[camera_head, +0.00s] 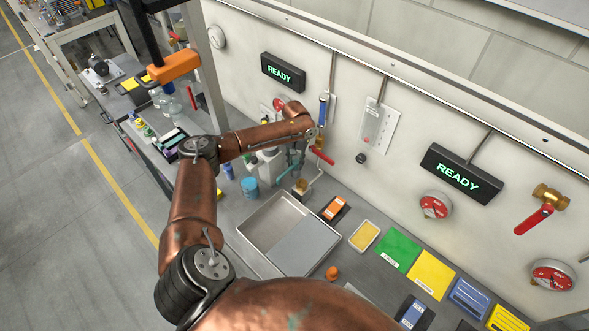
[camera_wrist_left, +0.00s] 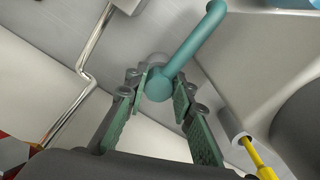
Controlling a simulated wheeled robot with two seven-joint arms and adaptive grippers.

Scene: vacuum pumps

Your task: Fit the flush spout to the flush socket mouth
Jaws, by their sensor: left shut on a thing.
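The teal flush spout (camera_wrist_left: 182,58), a bent tube with a rounded end, is between the two green-padded fingers of my left gripper (camera_wrist_left: 160,92) in the left wrist view. The gripper is shut on it. In the head view the left gripper (camera_head: 297,160) is low near the wall, partly hidden by my own wrist, and the teal spout (camera_head: 284,175) shows small below it. My right gripper is out of view.
A grey metal tray (camera_head: 262,262) lies on the bench below the gripper. A blue tub (camera_head: 250,188) and white bottles stand left of it. A bent steel pipe (camera_wrist_left: 88,50) runs close by. A red-handled valve (camera_head: 321,156) juts from the wall on the right.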

